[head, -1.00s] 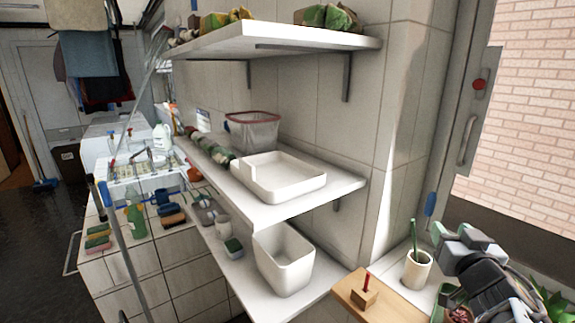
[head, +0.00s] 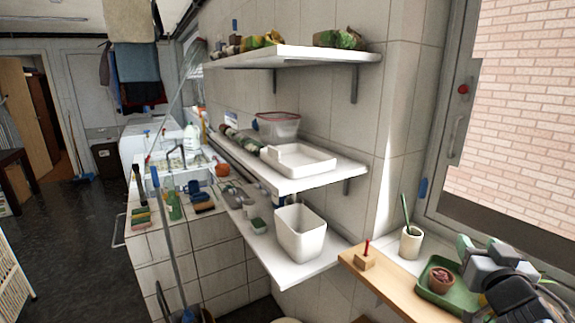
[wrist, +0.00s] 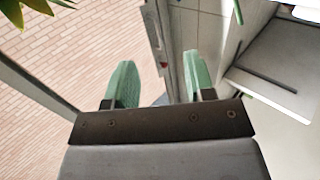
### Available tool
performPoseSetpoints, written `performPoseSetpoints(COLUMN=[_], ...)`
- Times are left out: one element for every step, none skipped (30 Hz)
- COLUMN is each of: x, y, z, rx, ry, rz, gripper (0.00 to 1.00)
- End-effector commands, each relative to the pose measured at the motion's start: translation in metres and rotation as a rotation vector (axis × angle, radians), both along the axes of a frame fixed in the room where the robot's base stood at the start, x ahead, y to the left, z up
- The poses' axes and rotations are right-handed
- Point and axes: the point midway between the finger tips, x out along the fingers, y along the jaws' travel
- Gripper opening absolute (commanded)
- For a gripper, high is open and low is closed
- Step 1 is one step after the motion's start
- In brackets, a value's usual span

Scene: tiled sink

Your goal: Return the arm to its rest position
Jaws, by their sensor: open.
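My gripper (wrist: 160,85) is open in the wrist view, its two green fingers well apart with nothing between them. In the head view my gripper (head: 482,250) is at the lower right, in front of the window and above the sill. Its fingers are near the far side of a green tray (head: 436,296); whether they touch it I cannot tell. Part of the tray is hidden behind my arm.
A white cup (head: 411,244) with a green stick and a wooden block (head: 365,262) with a red peg stand on the ledge. Wall shelves (head: 300,184) hold a white tray and bins. The brick wall (head: 525,130) shows through the window. Dark floor (head: 70,240) is open at left.

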Motion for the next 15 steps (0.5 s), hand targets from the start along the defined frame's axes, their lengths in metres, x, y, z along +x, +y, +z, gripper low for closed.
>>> performPoseSetpoints(x=[0.001,0.002,0.002,0.002,0.003,0.004,0.004,0.005,0.006,0.007,0.008,0.009,0.009,0.01,0.01], y=[0.001,0.0,-0.001,-0.001,-0.001,-0.001,0.0,0.0,0.002,0.003,0.005,0.008,0.01,0.013,0.017], z=[-0.001,-0.001,-0.002,-0.003,-0.004,-0.006,-0.007,-0.008,-0.01,-0.012,-0.015,-0.018,-0.021,-0.025,-0.03], rx=[0.0,-0.001,-0.001,-0.001,-0.001,-0.001,-0.001,0.001,0.003,0.006,0.007,0.012,0.017,0.021,0.028], ry=[0.006,0.011,0.019,0.024,0.03,0.041,0.05,0.059,0.074,0.085,0.1,0.124,0.141,0.163,0.194], rz=[-0.012,-0.023,-0.038,-0.049,-0.06,-0.074,-0.085,-0.095,-0.108,-0.119,-0.129,-0.143,-0.153,-0.162,-0.174], gripper=[0.5,0.5,0.5,0.5,0.5,0.5,0.5,0.5,0.5,0.5,0.5,0.5,0.5,0.5,0.5])
